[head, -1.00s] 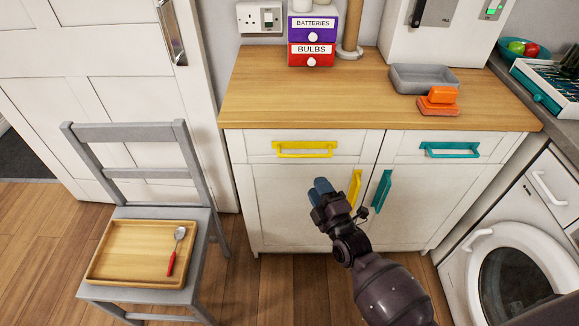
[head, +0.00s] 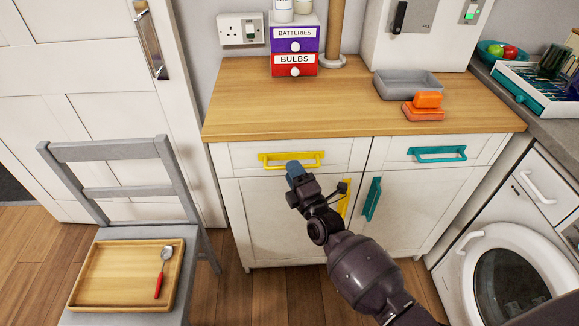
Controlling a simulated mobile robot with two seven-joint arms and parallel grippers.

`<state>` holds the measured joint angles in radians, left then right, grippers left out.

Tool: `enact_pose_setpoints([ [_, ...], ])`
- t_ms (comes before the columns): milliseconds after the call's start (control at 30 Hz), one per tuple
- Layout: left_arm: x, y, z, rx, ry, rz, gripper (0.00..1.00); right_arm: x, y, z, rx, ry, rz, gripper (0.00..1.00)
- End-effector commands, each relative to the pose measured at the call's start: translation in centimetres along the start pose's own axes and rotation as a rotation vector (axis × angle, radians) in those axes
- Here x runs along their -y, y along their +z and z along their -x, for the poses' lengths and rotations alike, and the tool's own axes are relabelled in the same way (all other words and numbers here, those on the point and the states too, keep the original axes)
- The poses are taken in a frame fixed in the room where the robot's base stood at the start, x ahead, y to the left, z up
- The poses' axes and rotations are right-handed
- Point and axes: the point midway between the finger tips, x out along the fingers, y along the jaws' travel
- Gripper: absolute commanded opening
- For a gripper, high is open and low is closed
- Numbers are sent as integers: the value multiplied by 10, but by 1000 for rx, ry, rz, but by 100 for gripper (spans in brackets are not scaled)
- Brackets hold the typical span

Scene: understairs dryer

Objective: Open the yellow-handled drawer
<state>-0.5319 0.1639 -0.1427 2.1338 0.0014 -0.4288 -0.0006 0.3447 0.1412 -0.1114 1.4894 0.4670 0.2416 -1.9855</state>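The yellow-handled drawer (head: 240,157) is the upper left drawer of the white cabinet, and its front sits flush and closed. Its yellow bar handle (head: 308,159) runs horizontally across the front. My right gripper (head: 294,172) has its blue-tipped end just below or in front of the middle of this handle and hides a little of it. Whether it touches the handle cannot be told. The fingers overlap from this angle, so whether they are open or shut is unclear. My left gripper is out of view.
A yellow door handle (head: 345,199) is below, partly behind my arm. A teal drawer handle (head: 437,154) and teal door handle (head: 372,199) are to the right. A grey chair (head: 120,185) with a wooden tray (head: 90,300) stands left; a washing machine (head: 515,275) stands right.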

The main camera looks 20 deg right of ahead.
Motion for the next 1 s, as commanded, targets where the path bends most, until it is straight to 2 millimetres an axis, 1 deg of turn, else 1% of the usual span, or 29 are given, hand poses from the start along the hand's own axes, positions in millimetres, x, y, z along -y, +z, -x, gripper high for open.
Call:
enact_pose_setpoints([
  [100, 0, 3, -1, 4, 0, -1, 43, 2, 0, -12, 1, -1, -1, 38],
  [200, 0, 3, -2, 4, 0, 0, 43, 1, 0, -19, 1, -1, 1, 38],
  [333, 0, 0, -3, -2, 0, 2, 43, 0, 0, -23, 1, -1, 1, 38],
  [567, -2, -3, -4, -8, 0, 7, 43, 0, 0, -24, 1, 0, 0, 38],
  [600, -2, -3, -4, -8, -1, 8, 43, 0, 0, -23, 1, 0, 0, 34],
  [667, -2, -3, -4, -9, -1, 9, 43, 0, 0, -23, 1, 0, 0, 25],
  [800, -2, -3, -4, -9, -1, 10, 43, 0, 0, -23, 0, 0, 0, 4],
  [833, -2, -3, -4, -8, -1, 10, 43, 0, 0, -23, 0, 0, 0, 0],
  [1000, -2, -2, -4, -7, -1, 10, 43, 0, 0, -23, 0, 0, 0, 0],
])
